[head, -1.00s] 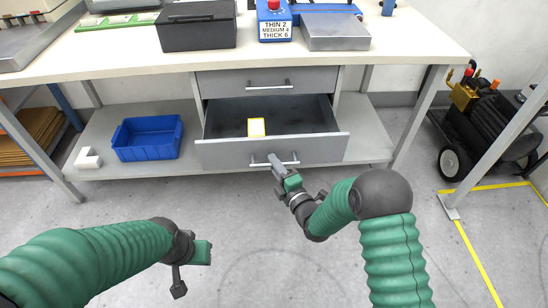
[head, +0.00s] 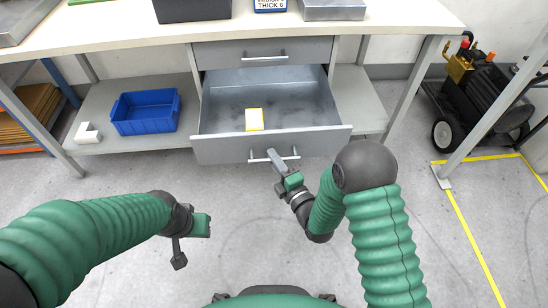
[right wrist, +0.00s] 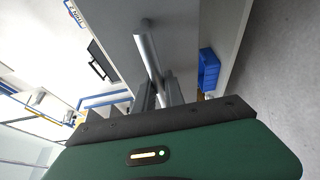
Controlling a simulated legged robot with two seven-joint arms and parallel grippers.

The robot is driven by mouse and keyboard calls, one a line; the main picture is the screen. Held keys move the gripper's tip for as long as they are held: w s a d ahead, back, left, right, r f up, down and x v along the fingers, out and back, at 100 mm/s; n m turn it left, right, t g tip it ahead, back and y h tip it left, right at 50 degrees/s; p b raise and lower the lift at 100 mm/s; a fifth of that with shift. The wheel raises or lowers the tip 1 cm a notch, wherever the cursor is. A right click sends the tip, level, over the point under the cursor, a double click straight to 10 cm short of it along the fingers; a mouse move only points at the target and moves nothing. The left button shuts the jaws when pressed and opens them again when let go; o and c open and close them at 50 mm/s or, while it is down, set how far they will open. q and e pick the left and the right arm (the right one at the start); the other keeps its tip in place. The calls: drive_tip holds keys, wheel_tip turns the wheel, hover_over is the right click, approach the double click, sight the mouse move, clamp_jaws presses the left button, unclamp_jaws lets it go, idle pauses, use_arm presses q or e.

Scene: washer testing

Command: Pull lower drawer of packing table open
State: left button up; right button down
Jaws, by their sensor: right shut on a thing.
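The lower drawer (head: 215,150) of the packing table (head: 130,42) stands far out, with its inside showing. A small yellow and white item (head: 254,119) lies in it. My right gripper (head: 275,157) is at the drawer's bar handle (head: 291,157). In the right wrist view the fingers (right wrist: 160,95) are shut around the silver handle (right wrist: 146,52). The upper drawer (head: 220,53) is closed. My left gripper (head: 190,240) hangs at the lower left over the floor, away from the table; its fingers are too unclear to tell open from shut.
A blue bin (head: 146,112) and a white piece (head: 88,133) sit on the lower shelf left of the drawer. A black machine on wheels (head: 485,95) stands at the right, near a table leg (head: 412,90). The floor before the drawer is clear.

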drive_tip(key=c, duration=1.4)
unclamp_jaws()
drive_tip(key=shift+f, duration=0.25)
drive_tip(key=shift+r, duration=0.1)
drive_tip(key=p+v, duration=0.3)
drive_tip(key=v, duration=1.3)
drive_tip(key=shift+s+d+p, duration=0.25)
drive_tip(key=shift+s+p, duration=0.1)
